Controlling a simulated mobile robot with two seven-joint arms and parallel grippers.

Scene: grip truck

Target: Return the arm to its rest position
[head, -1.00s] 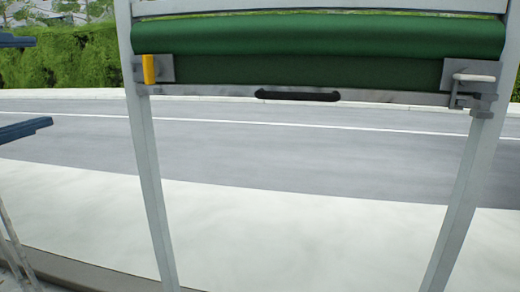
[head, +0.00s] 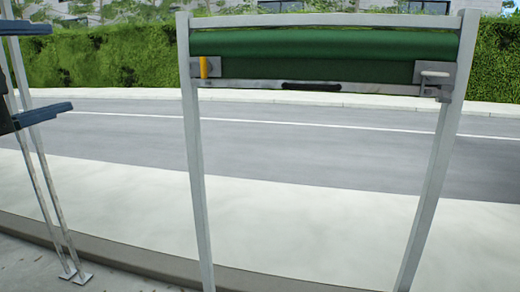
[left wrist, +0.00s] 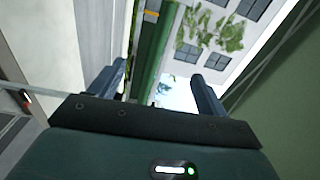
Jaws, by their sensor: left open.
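My left gripper (head: 61,66) is at the left edge of the head view. Its two blue fingers are spread apart, one above the other, with nothing between them. The left wrist view also shows the open fingers of the left gripper (left wrist: 158,72), with no object held. The rest of my left arm is mostly out of the head view. My right gripper is not in view.
A grey metal frame (head: 196,170) with a rolled green cover (head: 330,44), yellow latch (head: 204,67) and black handle (head: 311,86) stands ahead, clear of the gripper. Thin metal posts (head: 55,200) stand at left. Beyond are pavement (head: 320,215), road (head: 300,140) and hedge (head: 90,55).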

